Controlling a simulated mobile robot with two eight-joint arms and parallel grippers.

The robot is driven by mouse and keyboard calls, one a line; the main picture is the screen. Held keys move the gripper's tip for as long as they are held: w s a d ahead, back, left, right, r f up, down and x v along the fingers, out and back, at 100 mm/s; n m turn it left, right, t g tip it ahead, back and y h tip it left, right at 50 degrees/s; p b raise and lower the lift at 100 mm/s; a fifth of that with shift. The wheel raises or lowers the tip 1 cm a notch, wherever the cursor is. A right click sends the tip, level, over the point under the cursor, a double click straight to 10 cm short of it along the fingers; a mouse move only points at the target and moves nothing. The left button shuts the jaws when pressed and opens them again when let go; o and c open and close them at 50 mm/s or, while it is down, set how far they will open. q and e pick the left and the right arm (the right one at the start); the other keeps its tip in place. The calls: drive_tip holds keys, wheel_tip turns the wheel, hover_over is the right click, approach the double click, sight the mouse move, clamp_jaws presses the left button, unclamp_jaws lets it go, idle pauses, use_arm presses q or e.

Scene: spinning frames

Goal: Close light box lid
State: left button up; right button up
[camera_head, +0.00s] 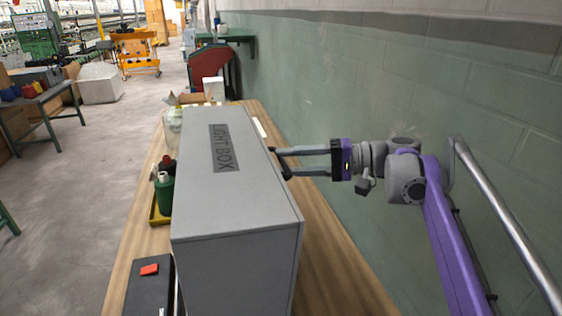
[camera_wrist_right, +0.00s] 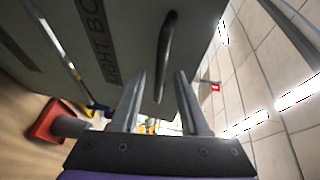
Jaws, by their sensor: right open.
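The light box (camera_head: 262,205) is a long grey box on the wooden bench. Its lid (camera_head: 195,190) is the flat grey top panel, marked LIGHT BOX, and looks level over the box. I cannot tell whether it sits fully shut. In the right wrist view the labelled lid (camera_wrist_right: 120,25) fills the upper left, with a dark bar handle (camera_wrist_right: 164,50). My right gripper (camera_head: 280,163) reaches in from the right, at the lid's right edge. It is open, and in the wrist view its fingers (camera_wrist_right: 160,76) point toward the handle, with nothing gripped. My left gripper is out of view.
A green bottle (camera_head: 165,193) stands in a yellow tray (camera_head: 154,214) left of the box. A black case (camera_head: 142,290) with a red item lies at the front left. The green wall (camera_head: 350,90) runs close along the right. Bare bench (camera_head: 335,275) shows right of the box.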

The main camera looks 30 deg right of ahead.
drive_tip(key=shift+x, duration=1.05)
drive_tip(key=shift+w, duration=0.1)
drive_tip(key=shift+c, duration=0.3)
clamp_jaws()
idle(0.3)
